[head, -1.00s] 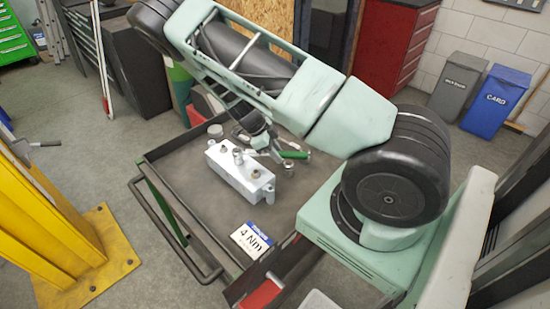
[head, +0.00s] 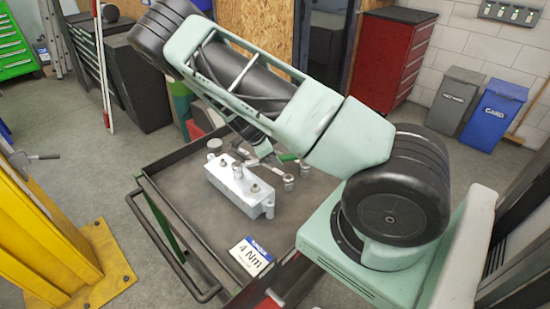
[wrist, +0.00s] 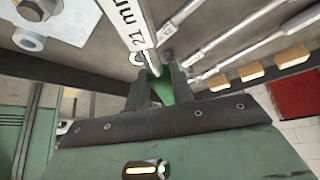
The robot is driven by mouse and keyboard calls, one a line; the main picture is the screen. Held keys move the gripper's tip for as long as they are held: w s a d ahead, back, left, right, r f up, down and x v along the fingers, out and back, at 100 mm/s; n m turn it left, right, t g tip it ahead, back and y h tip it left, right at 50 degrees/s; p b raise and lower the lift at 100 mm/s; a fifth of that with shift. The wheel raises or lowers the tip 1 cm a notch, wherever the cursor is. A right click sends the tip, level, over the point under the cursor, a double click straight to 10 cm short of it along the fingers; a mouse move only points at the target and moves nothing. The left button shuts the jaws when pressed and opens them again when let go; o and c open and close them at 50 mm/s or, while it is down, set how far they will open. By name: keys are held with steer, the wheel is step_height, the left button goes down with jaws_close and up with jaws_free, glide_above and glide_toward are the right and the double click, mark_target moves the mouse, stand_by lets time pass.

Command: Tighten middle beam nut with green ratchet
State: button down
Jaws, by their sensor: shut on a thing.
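The grey metal beam (head: 240,192) lies on the trolley tray, with several nuts or fittings along its top. A taller fitting (head: 237,172) stands near its middle. A green handle (head: 287,157) shows behind the beam, partly hidden by my arm. In the wrist view, my gripper (wrist: 158,90) is shut on the green ratchet handle (wrist: 160,86). A silver bar marked 21 mm (wrist: 130,18) runs up from the jaws. Whether it belongs to the ratchet is unclear. A beam corner with a nut (wrist: 32,10) is at upper left. My arm hides the gripper in the head view.
Sockets (head: 288,182) stand right of the beam. Silver tools (wrist: 225,35) and wooden blocks (wrist: 291,55) show at the wrist view's right. The tray (head: 190,200) has a raised rim, a side handle (head: 170,250) and a 4 Nm card (head: 250,255). A yellow post (head: 50,240) stands left.

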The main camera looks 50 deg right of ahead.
steer(key=shift+s+a+m+g, duration=0.3)
steer(key=shift+s+a+m, duration=0.2)
steer(key=shift+s+m, duration=0.2)
steer(key=shift+w, duration=0.1)
steer(key=c, duration=1.7)
jaws_free()
steer(key=shift+c, duration=0.2)
jaws_close()
steer(key=shift+r, duration=0.15)
steer(key=shift+d+r, duration=0.1)
steer(key=shift+r, duration=0.2)
